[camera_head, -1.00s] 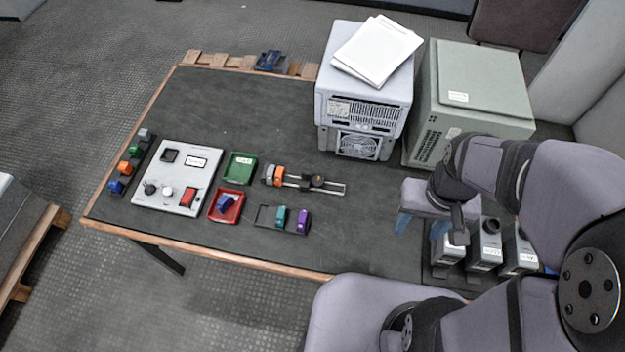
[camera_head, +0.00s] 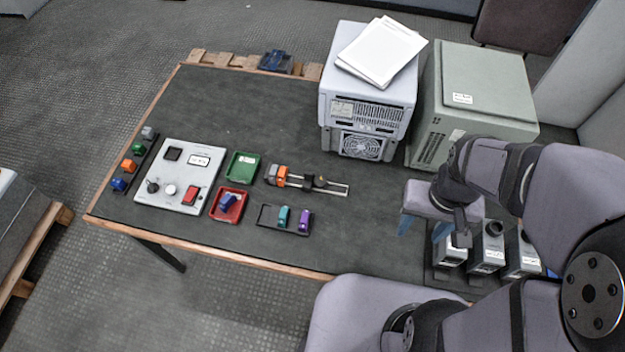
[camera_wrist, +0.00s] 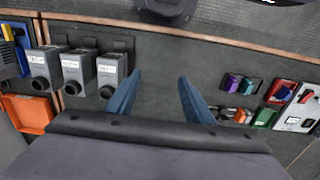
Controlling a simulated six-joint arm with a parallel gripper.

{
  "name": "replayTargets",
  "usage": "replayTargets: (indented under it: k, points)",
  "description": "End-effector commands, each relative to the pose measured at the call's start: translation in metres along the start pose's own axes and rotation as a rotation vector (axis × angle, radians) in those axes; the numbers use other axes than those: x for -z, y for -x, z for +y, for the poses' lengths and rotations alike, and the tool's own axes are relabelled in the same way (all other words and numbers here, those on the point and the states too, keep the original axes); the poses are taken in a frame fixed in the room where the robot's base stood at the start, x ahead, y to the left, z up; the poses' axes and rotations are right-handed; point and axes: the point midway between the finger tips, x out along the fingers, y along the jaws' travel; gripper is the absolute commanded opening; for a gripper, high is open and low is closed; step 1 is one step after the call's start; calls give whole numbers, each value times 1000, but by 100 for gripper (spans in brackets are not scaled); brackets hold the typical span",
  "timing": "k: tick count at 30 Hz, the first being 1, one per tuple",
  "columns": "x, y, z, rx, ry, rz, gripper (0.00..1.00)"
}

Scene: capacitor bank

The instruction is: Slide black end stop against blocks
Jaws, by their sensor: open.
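The black end stop (camera_head: 319,181) sits on a metal rail (camera_head: 335,188) in the middle of the table. A grey block (camera_head: 271,174) and an orange block (camera_head: 281,175) stand together at the rail's left end, with a gap between them and the end stop. My gripper (camera_head: 423,229) is open and empty, to the right of the rail and apart from it. In the wrist view its two blue fingers (camera_wrist: 158,98) are spread over bare mat. The rail shows small at the right there, partly behind a finger.
Grey units (camera_head: 487,248) stand at the front right. A light box fan unit (camera_head: 365,100) and a green cabinet (camera_head: 470,95) are behind. Green (camera_head: 241,167) and red (camera_head: 222,204) trays, a black rack (camera_head: 268,217) and a control panel (camera_head: 160,190) lie left. Mat between rail and gripper is clear.

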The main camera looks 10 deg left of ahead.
Motion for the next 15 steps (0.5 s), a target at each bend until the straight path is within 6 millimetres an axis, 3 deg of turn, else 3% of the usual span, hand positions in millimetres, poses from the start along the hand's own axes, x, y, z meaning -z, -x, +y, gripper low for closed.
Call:
replayTargets:
  k: [8,9,12,15]
  points:
    - [0,0,0,0,0,0,48]
    - [0,0,0,0,0,0,45]
    - [0,0,-1,0,6,0,21]
    - [0,-2,-8,0,35,-2,19]
